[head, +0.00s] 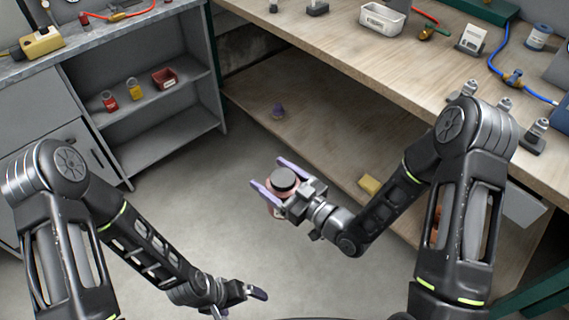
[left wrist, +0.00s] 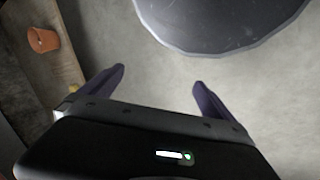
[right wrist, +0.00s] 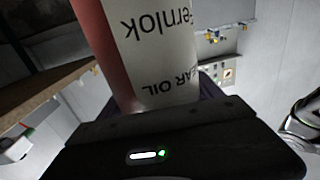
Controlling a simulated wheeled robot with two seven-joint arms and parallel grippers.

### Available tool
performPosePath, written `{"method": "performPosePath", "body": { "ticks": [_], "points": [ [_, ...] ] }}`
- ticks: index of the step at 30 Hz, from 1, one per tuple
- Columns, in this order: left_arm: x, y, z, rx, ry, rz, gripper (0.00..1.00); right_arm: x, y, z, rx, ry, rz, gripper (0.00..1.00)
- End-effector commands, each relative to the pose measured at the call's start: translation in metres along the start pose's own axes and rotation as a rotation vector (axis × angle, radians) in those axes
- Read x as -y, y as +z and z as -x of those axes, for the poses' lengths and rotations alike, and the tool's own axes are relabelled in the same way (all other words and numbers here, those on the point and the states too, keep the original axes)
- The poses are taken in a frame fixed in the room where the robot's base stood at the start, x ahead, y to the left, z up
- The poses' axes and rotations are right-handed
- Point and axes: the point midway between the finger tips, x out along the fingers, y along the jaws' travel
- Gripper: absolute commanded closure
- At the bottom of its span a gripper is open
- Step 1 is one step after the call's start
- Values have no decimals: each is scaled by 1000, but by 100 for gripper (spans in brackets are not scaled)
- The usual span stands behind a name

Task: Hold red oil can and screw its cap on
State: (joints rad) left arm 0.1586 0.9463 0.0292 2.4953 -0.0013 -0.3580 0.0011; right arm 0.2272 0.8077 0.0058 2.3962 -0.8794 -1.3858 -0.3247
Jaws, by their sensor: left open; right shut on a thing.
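The red oil can (head: 276,209) is held off the floor by my right gripper (head: 268,172), whose purple fingers close around its sides. A dark round top shows on it in the head view; I cannot tell whether this is a loose or fastened cap. In the right wrist view the red can (right wrist: 100,45) fills the upper middle, with a white label that reads upside down. My left gripper (head: 240,302) is low at the bottom of the head view, apart from the can. In the left wrist view its fingers (left wrist: 160,78) are spread and empty.
A wooden workbench (head: 330,38) with tools and a lower shelf (head: 325,120) stands at the right. A grey cabinet at left holds small containers (head: 108,100). Open floor lies between.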

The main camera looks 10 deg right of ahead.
Motion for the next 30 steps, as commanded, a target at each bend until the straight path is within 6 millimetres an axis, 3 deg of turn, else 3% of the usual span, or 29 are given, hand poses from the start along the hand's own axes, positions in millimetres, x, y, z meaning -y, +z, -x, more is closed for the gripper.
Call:
{"method": "performPosePath", "body": {
  "ticks": [8,14,17,23,30],
  "points": [
    [0,0,0,0,0,0,0,2,0,0,-2,-6,1,98],
    [-1,-8,0,-1,-5,6,16,1,0,0,0,-5,0,100],
    [-2,-25,1,-2,-14,23,25,1,0,0,-1,-4,0,100],
    [-16,-88,14,-2,-52,94,29,1,0,0,-1,-4,0,100],
    [-60,-180,70,-22,-118,228,29,1,0,0,-1,-4,0,100]
  ]
}}
